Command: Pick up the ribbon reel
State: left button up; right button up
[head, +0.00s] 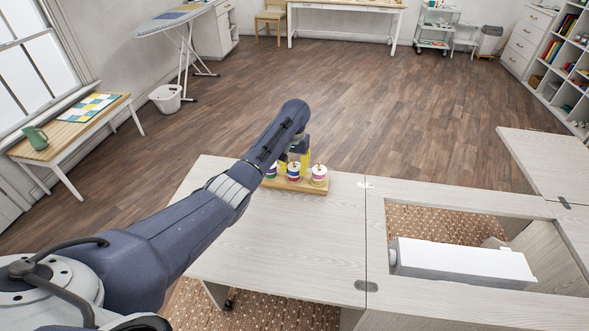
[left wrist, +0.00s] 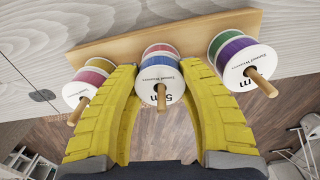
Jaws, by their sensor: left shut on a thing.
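Three ribbon reels sit in a row on a wooden board with pegs (head: 315,188), at the far edge of the table. The middle reel (left wrist: 160,88) has red and blue ribbon and a white printed face, with a wooden peg end showing at its centre; it also shows in the head view (head: 293,173). My left gripper (left wrist: 158,68) has its yellow fingers on either side of this middle reel and is shut on it. The reel still appears in line with its neighbours on the board. My right gripper is not in view.
A pink and yellow reel (left wrist: 88,82) and a green and purple reel (left wrist: 238,58) stand close on either side of the fingers. A white machine (head: 465,262) lies in the table's opening at right. The tabletop (head: 290,240) before the board is clear.

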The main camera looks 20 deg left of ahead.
pick_arm(q)
notch_tip(320, 180, up, 20)
dwell(1.1)
jog(key=shift+r, duration=0.1)
jog(key=d+f, duration=0.2)
jog(key=d, duration=0.1)
jog(key=w+d+f, duration=0.1)
jog(key=d+f, duration=0.4)
jog(key=shift+w+d, duration=0.3)
jog(key=shift+w, duration=0.1)
jog(key=shift+f, duration=2.2)
jog(key=shift+f, duration=2.3)
